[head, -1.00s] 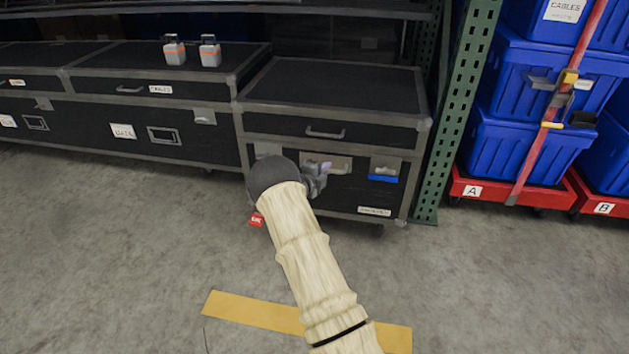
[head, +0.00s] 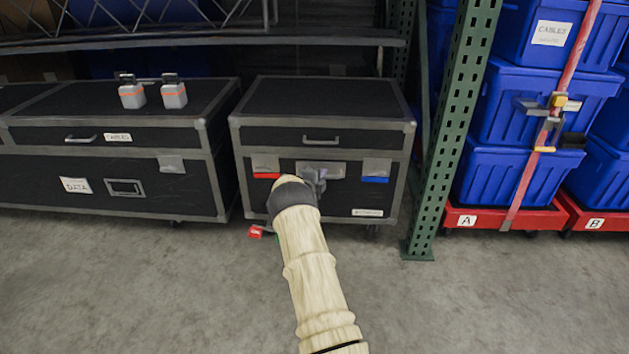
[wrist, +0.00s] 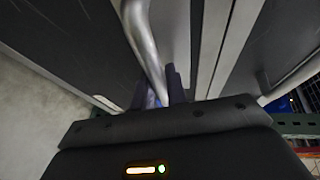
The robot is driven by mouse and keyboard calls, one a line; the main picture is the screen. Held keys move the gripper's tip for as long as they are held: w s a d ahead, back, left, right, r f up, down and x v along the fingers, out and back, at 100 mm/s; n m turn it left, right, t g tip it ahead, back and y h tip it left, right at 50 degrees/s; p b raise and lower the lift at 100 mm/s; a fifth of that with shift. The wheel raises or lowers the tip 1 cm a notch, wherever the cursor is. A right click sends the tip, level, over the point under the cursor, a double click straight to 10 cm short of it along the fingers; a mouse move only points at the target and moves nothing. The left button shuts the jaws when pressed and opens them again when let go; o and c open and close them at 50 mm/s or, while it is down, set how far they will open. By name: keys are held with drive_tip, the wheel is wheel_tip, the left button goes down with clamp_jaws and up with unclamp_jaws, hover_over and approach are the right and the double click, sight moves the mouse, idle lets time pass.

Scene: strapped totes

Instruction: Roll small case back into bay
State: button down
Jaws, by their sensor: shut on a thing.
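The small black case (head: 322,135) with grey metal edges stands on casters between a longer black case (head: 110,150) on its left and a green perforated rack post (head: 452,130) on its right. My gripper (head: 314,182) is at the middle of its front face, below the upper drawer handle. In the wrist view my gripper (wrist: 155,92) is shut on the metal handle (wrist: 147,45) of the case. My arm hides part of the case's lower front. Red and blue tabs show under the latches on either side of the handle.
Two small grey-and-orange boxes (head: 152,94) stand on the long case. A shelf beam (head: 200,45) runs above the cases. Blue totes (head: 510,180) on red dollies stand right of the post. A red tag (head: 256,232) shows low by the case.

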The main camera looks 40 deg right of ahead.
drive_tip(key=shift+w+r, duration=0.1)
drive_tip(key=shift+w, duration=0.15)
drive_tip(key=c, duration=1.4)
unclamp_jaws()
drive_tip(key=shift+w+d, duration=0.1)
drive_tip(key=shift+s+a+r+p, duration=0.1)
drive_tip(key=shift+s+a+p, duration=0.25)
drive_tip(key=shift+a+p, duration=0.1)
drive_tip(key=p+v, duration=0.6)
drive_tip(key=v, duration=1)
